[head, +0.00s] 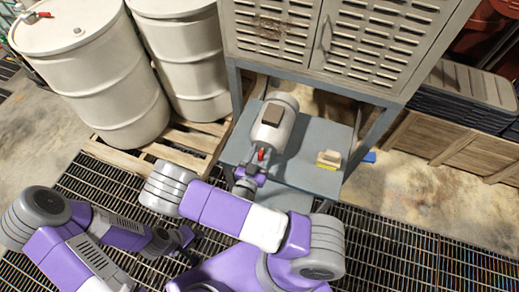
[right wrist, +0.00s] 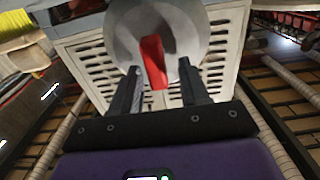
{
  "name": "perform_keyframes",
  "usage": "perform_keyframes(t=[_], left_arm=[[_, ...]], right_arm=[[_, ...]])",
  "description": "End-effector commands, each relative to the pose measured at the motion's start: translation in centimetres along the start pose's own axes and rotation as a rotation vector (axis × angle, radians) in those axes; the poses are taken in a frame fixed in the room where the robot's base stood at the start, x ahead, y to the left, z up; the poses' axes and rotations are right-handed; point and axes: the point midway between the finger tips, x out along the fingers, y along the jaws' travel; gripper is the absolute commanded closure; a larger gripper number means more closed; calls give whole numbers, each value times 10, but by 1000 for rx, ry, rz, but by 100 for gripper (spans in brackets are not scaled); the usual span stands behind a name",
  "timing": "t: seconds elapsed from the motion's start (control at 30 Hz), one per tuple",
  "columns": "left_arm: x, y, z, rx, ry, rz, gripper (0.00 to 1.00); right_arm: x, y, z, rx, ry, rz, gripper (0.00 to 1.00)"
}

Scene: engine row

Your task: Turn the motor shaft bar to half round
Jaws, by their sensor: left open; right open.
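The grey motor (head: 283,112) lies on the low shelf under the metal cabinet. Its red shaft bar (head: 261,154) sticks out at the near end. In the right wrist view the red bar (right wrist: 152,62) stands nearly upright, tilted a little, in front of the motor's round grey end (right wrist: 185,35). My right gripper (right wrist: 160,72) is open, with one finger on each side of the bar's lower part and gaps visible. It also shows in the head view (head: 248,174), close to the bar. My left gripper (head: 184,240) is open and empty, low over the floor grating.
A yellow and cream block (head: 328,159) sits on the blue-grey shelf (head: 303,180) right of the motor. A blue item (head: 369,157) lies beyond the shelf edge. White drums (head: 98,85) stand on a pallet (head: 120,156) at left. Grating (head: 400,245) at the right is clear.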

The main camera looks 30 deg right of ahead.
Motion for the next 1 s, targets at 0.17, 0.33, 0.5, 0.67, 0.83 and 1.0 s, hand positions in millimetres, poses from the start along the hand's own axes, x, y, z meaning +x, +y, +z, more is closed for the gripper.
perform_keyframes(t=[0.17,0.33,0.5,0.67,0.83,1.0], left_arm=[[0,0,0,0,0,0,57],[0,0,0,0,0,0,57],[0,0,0,0,0,0,57],[0,0,0,0,0,0,57],[0,0,0,0,0,0,57],[-1,0,0,0,0,0,57]], right_arm=[[2,1,0,-1,-1,0,55],[2,1,0,-1,-1,0,63],[2,1,0,-1,-1,0,89],[2,1,0,-1,-2,0,100],[2,0,0,-16,-2,0,100],[2,-1,0,-73,-2,0,100]])
